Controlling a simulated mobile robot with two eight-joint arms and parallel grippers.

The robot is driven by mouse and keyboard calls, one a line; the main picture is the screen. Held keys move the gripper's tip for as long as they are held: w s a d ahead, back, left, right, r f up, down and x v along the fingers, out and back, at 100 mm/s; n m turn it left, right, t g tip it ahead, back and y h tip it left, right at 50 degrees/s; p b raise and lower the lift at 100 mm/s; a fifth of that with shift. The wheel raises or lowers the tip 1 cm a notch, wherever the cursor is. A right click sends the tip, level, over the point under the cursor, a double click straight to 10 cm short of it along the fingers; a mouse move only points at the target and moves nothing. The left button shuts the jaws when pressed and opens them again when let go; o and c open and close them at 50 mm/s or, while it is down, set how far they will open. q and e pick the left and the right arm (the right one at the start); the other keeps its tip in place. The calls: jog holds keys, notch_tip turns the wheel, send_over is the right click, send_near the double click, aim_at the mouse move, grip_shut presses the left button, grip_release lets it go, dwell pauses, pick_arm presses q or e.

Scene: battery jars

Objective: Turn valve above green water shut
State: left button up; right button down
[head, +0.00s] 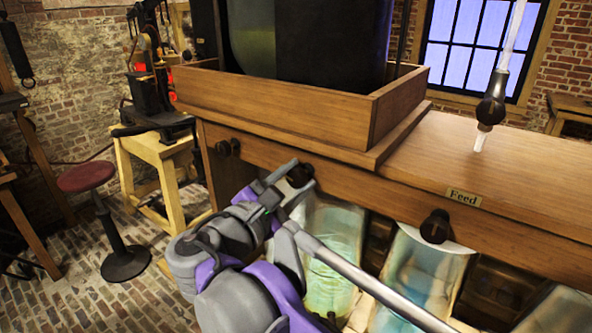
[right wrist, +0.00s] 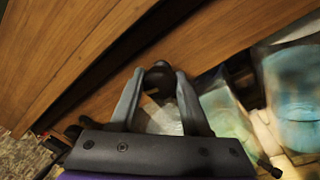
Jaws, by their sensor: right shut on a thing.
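A dark round valve knob (head: 300,174) sticks out of the front of the wooden cabinet, above a glass jar of green-tinted water (head: 330,262). My right gripper (head: 284,178) reaches up to this knob. In the right wrist view, the two fingers of the right gripper (right wrist: 160,92) stand on either side of the dark valve knob (right wrist: 159,76) and are shut on it. The green jar (right wrist: 228,118) shows just right of the fingers there. The valve's exact turn angle cannot be told. My left gripper is not in view.
The wooden cabinet (head: 510,208) carries a "Feed" label and two more dark knobs, one at left (head: 228,147) and one at right (head: 435,226). A paler blue jar (head: 425,275) stands right of the green one. A red-topped stool (head: 86,177) stands at left.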

jog(key=m+p, duration=0.2)
jog(key=m, duration=0.1)
jog(key=m+p, duration=0.1)
jog(key=shift+r+m, duration=0.25)
jog(key=shift+m, duration=0.15)
jog(key=m+p, duration=0.2)
jog(key=m, duration=0.1)
jog(key=shift+m+h+p, duration=0.3)
jog(key=shift+m, duration=0.1)
jog(key=m+p, duration=0.2)
jog(key=m, duration=0.1)
jog(key=shift+m+h, duration=0.3)
jog(key=shift+m, duration=0.1)
pick_arm(q)
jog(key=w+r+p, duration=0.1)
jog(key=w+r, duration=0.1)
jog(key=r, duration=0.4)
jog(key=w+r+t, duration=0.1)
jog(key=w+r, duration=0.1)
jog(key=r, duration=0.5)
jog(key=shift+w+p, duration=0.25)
jog(key=shift+p, duration=0.1)
pick_arm(e)
jog(key=shift+f+m, duration=0.1)
jog(key=shift+m, duration=1.6)
jog(key=shift+c, duration=2)
grip_release()
jog(key=shift+f, duration=0.15)
jog(key=shift+s+a, duration=0.1)
